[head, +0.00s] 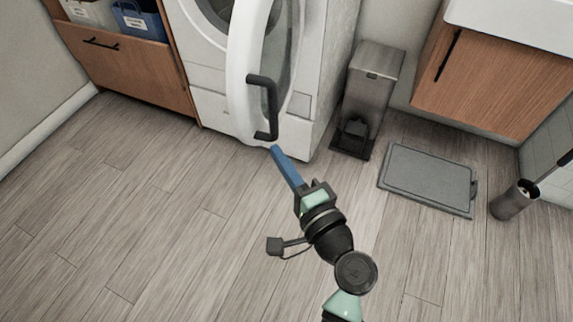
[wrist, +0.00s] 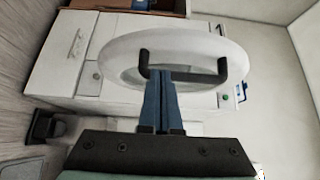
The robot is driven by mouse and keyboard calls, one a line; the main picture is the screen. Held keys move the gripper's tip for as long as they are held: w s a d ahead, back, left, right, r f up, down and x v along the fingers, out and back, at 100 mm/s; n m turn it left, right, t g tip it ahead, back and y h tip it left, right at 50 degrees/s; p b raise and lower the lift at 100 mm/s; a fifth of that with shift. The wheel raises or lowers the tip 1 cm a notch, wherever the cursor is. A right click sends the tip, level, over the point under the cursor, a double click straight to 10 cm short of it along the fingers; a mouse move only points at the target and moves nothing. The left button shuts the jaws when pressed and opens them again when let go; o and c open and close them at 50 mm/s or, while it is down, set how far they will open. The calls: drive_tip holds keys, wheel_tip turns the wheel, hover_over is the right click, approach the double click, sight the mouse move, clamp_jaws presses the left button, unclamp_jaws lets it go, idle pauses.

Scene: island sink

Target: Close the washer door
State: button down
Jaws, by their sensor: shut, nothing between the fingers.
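The white washer (head: 318,60) stands against the back wall in the head view. Its round door (head: 240,75) is swung open, jutting out toward me, with a dark bracket handle (head: 268,105) on it. My gripper (head: 275,150) is shut and empty, its blue fingers just below the lower end of the handle in the picture.
A steel pedal bin (head: 372,85) stands right of the washer. A grey scale or mat (head: 428,178) and a toilet brush holder (head: 512,200) are on the floor farther right. A wooden cabinet (head: 130,70) with bins stands left. The floor at left is clear.

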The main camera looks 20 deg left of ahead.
sight(257, 124)
drive_tip(key=shift+b+x, duration=0.4)
drive_tip(key=shift+x, duration=2.4)
